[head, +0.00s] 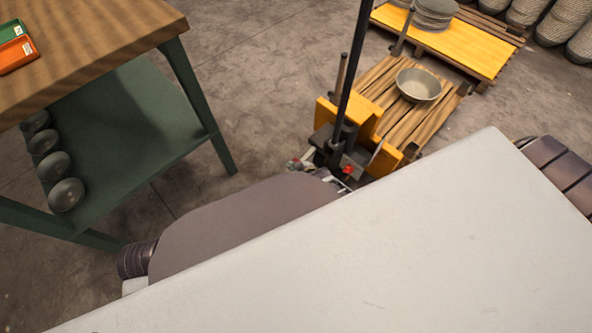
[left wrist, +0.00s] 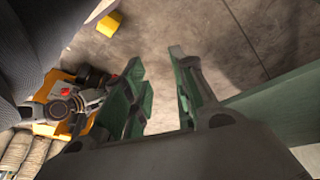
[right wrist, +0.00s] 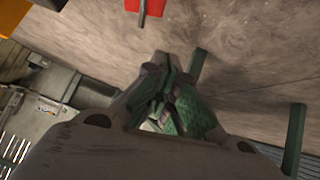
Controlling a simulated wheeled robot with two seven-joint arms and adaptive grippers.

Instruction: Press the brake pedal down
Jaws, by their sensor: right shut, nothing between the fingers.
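A red plate (right wrist: 145,6) that looks like the brake pedal is partly in view at the top edge of the right wrist view, above the floor. My right gripper (right wrist: 166,72) is shut and empty, its green-padded fingers together a little below the red plate in that picture and apart from it. A small red part (head: 348,170) shows low on the yellow machine (head: 372,116) in the head view; I cannot tell if it is the same piece. My left gripper (left wrist: 160,78) is open and empty over the floor. The head view mostly hides both grippers behind my own body.
A wooden-topped table (head: 95,40) with a green lower shelf (head: 130,125) stands at left, holding several dark round bowls (head: 67,195). A slatted pallet (head: 385,85) carries a grey bowl (head: 418,85). A yellow-topped pallet (head: 450,40) holds stacked bowls. Floor between table and machine is clear.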

